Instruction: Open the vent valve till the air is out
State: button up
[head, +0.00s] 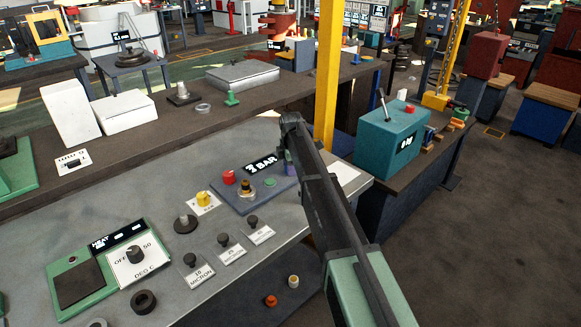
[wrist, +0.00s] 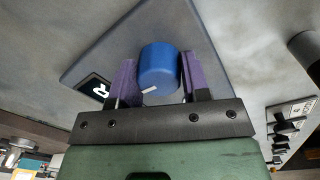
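A round blue knob (wrist: 158,68) with a white pointer mark stands on a grey plate in the wrist view. My gripper (wrist: 159,72) has its two purple fingers on either side of the knob, close against it with no clear gap. In the head view, my gripper (head: 287,160) is at the right end of the blue-grey plate (head: 227,192), and my arm hides the knob. A display (head: 262,164) beside it reads 3 BAR. Which fitting is the vent valve is not labelled legibly.
The plate also carries a red knob (head: 229,177), a brass fitting with a dark top (head: 246,189) and a green disc (head: 270,182). A yellow knob (head: 204,198) and several black knobs stand nearby. A yellow post (head: 328,70) rises behind my gripper.

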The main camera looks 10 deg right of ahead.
jog(key=shift+m, duration=0.3)
jog(key=shift+c, duration=0.4)
jog(key=m, duration=0.3)
jog(key=shift+m, duration=0.3)
jog(key=m, duration=0.4)
jog(key=shift+m, duration=0.3)
jog(key=m, duration=0.4)
jog(key=shift+h, duration=0.3)
jog(key=m, duration=0.5)
jog(key=shift+g, duration=0.3)
jog(key=o, duration=0.9)
jog(key=shift+o, duration=0.2)
